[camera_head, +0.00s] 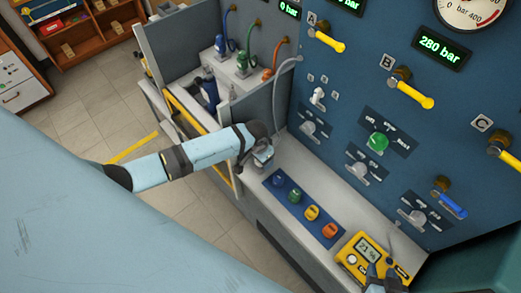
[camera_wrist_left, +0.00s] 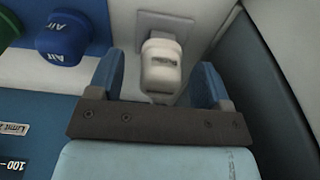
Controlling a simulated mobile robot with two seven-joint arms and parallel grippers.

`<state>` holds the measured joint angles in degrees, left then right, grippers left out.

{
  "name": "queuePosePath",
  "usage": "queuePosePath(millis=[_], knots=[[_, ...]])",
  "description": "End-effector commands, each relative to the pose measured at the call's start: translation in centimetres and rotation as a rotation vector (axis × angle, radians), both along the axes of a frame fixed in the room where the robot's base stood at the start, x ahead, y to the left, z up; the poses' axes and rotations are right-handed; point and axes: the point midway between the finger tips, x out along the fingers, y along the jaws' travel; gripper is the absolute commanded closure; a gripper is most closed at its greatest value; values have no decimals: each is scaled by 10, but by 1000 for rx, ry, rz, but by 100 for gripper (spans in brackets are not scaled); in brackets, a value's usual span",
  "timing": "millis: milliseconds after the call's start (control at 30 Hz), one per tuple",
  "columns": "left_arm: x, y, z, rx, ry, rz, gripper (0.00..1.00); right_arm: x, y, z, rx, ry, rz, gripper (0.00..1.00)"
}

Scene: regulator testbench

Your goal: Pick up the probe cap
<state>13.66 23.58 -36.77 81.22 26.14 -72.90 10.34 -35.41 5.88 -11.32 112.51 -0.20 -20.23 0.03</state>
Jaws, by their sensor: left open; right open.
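The white probe cap (camera_wrist_left: 162,68) shows in the left wrist view in front of a grey square plate (camera_wrist_left: 150,20). My left gripper (camera_wrist_left: 158,84) is open, with one blue finger on each side of the cap and a visible gap on both sides. In the head view my left gripper (camera_head: 262,153) is at the left end of the bench ledge; its fingers and the cap are hard to make out there. My right gripper (camera_head: 382,279) is open at the bottom, beside the yellow meter; its fingertips show only partly.
A blue mat (camera_head: 330,238) holds a blue cap (camera_head: 278,181), a green cap (camera_head: 295,195), a yellow cap (camera_head: 312,213) and an orange cap (camera_head: 330,230). The yellow meter (camera_head: 363,252) reads 21 %. The blue panel (camera_head: 365,75) with valves and knobs rises behind the ledge.

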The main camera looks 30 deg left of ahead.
Motion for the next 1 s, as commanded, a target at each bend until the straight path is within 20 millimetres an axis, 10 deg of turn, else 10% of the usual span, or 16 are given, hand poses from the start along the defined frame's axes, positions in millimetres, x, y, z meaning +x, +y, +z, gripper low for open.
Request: queuePosePath(millis=[167, 433, 1000], knots=[[0, 0, 0, 0, -1, 0, 28, -1, 1, -3, 1, 5, -2, 57], [0, 0, 0, 0, 0, 0, 82, -4, 1, -4, -2, 10, 6, 57], [1, 0, 25, -1, -3, 0, 82, -3, 2, -4, -7, -1, 14, 57]])
